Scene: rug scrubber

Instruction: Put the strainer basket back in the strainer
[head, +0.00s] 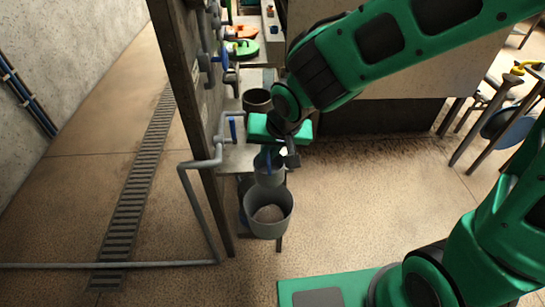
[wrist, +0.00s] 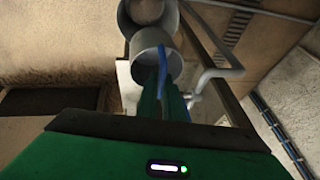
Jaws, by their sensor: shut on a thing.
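The strainer basket (head: 268,177) is a small grey open cylinder with a blue handle. My gripper (head: 290,155) is shut on the blue handle, and the basket hangs below it in the head view. In the wrist view, the basket (wrist: 155,66) shows beyond my green fingers (wrist: 163,100), with the blue handle running between them. A dark, round, open-topped pot (head: 257,98) stands behind my gripper by the pipes. It may be the strainer body, but I cannot tell for certain.
A grey bucket (head: 281,225) with sandy matter inside stands below the basket. Grey pipes (head: 202,164) and a blue-handled valve (head: 233,129) are close on the left, by a dark post (head: 185,80). Open floor (head: 370,185) lies to the right.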

